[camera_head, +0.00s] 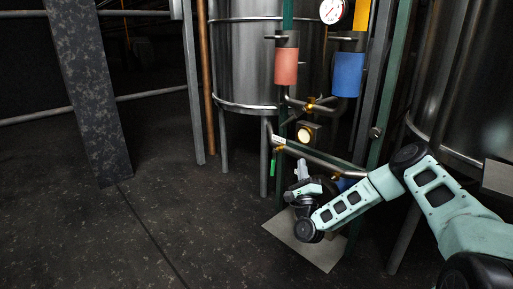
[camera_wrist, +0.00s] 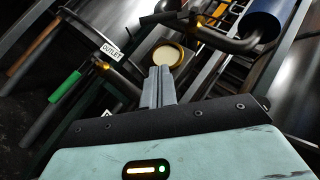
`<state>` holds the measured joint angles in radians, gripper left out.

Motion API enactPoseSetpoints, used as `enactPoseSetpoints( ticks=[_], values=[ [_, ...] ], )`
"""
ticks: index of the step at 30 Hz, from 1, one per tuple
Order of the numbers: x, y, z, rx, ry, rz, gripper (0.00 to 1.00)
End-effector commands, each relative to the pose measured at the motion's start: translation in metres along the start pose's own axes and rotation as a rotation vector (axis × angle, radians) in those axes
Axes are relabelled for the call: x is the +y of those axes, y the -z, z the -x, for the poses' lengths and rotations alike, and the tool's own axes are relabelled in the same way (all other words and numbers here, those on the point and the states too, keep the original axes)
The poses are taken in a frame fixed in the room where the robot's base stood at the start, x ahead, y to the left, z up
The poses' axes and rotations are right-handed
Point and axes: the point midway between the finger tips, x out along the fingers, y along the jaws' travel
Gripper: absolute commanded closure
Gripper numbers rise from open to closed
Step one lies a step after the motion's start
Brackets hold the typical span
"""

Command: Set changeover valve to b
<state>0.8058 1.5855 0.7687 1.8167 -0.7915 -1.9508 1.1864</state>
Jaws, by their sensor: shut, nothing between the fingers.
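Between the red cylinder (camera_head: 285,66) and the blue cylinder (camera_head: 348,74), a pipe junction with a brass hub (camera_head: 311,106) appears to be the changeover valve. Its lever position and any A or B marks are too small to read. In the wrist view a brass fitting (camera_wrist: 198,20) on the pipes shows near the top. My gripper (camera_head: 302,166) is below the junction, in front of the lower pipes and apart from the hub. In the wrist view my gripper's fingers (camera_wrist: 158,74) are shut together and empty, pointing towards a round brass-rimmed dial (camera_wrist: 168,56).
A green handle (camera_wrist: 65,87) hangs by the OUTLET label (camera_wrist: 111,50); it also shows in the head view (camera_head: 273,163). A pressure gauge (camera_head: 332,11) is above. Upright posts and steel tanks (camera_head: 245,50) crowd the pipes.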

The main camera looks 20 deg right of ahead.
Motion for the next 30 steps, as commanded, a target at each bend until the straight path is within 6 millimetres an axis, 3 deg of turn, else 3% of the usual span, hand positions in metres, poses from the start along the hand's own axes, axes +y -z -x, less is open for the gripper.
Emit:
enactPoseSetpoints(
  ticks=[2, 8, 20, 30],
  values=[
    [-0.003, 0.012, -0.003, 0.026, 0.023, 0.003, 1.00],
    [-0.004, 0.013, -0.023, 0.028, 0.030, 0.003, 1.00],
    [-0.005, 0.015, -0.102, 0.025, 0.028, 0.004, 1.00],
    [-0.006, -0.012, -0.130, 0.026, 0.024, 0.001, 1.00]
  ],
)
